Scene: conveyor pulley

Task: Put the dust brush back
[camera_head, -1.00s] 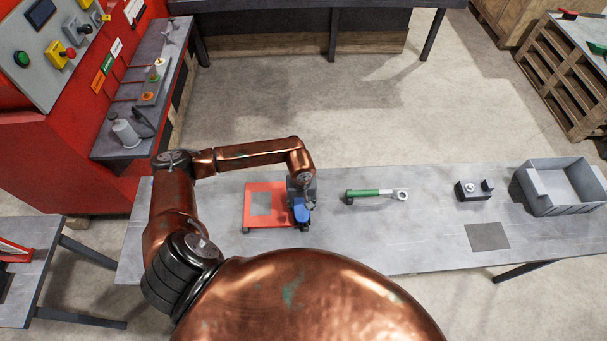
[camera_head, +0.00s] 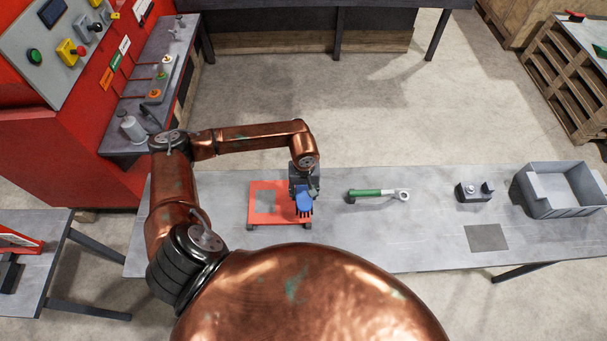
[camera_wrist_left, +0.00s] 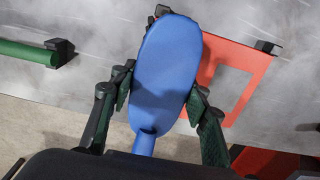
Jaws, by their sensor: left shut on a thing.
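The dust brush is the blue piece (camera_head: 304,197) with dark bristles at my left gripper (camera_head: 304,184). In the left wrist view the blue oval brush (camera_wrist_left: 166,72) lies between the two fingers of the left gripper (camera_wrist_left: 162,100), its narrow handle toward the palm. The gripper is shut on it. A red frame (camera_head: 284,211) with a square opening lies on the grey table. The brush shows over the frame's right part in the head view; I cannot tell whether they touch. The frame (camera_wrist_left: 258,63) also shows behind the brush in the wrist view. My right gripper is not in view.
Right of the frame lies a green-handled wrench (camera_head: 375,193). Farther right are a small dark block fixture (camera_head: 474,192), a dark square patch (camera_head: 486,237) and a grey bin (camera_head: 550,208). A red machine with a control panel (camera_head: 70,40) stands at the left.

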